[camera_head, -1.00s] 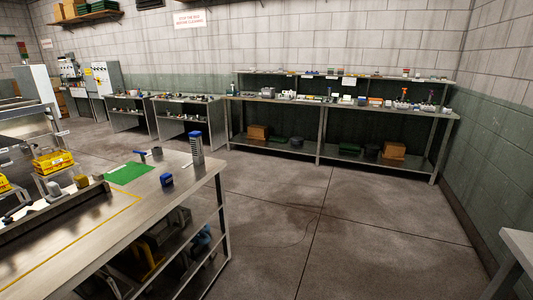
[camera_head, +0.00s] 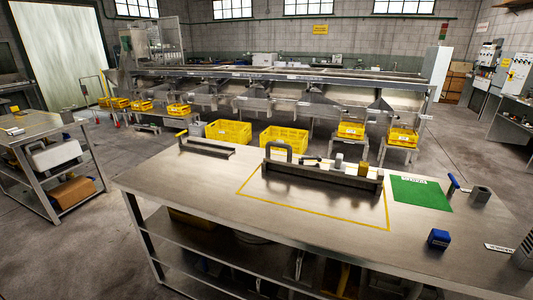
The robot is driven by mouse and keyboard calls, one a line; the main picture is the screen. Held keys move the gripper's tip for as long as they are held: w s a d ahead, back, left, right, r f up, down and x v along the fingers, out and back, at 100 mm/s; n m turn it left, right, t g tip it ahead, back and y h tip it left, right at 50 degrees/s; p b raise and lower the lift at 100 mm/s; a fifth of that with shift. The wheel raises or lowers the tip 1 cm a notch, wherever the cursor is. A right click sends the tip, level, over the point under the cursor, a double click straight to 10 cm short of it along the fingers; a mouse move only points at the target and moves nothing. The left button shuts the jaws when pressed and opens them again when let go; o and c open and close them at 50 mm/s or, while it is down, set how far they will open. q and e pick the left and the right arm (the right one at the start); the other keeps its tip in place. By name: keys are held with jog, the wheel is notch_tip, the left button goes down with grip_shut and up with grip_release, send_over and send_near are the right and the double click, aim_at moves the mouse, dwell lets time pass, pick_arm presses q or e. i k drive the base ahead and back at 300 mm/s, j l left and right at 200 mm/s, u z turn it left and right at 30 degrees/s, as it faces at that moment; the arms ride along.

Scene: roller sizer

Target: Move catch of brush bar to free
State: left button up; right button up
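A long dark metal bar unit (camera_head: 320,184), which looks like the brush bar, lies at the back edge of a yellow-outlined area on the steel workbench (camera_head: 200,185). A dark upright handle (camera_head: 278,147) stands at its left end. Small grey and tan blocks (camera_head: 364,171) sit along its right half, with a small dark lever-like part (camera_head: 311,159) left of them. I cannot tell which part is the catch or how it is set. Neither of my grippers is in view.
A shorter dark bar (camera_head: 206,147) with a yellow-tipped end lies at the bench's back left. A green mat (camera_head: 421,194), a blue block (camera_head: 438,238) and a grey holder (camera_head: 480,194) are on the right. Yellow crates (camera_head: 284,139) stand behind, before the roller machine (camera_head: 270,92).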

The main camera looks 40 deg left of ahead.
aim_at(318, 158)
jog(key=i+l+u, duration=0.2)
jog(key=l+u, duration=0.2)
jog(key=i+l+u, duration=0.15)
jog(key=l+u, duration=0.6)
jog(key=l, duration=0.15)
jog(key=l+u, duration=0.35)
jog(key=l, duration=0.15)
jog(key=i+j, duration=0.1)
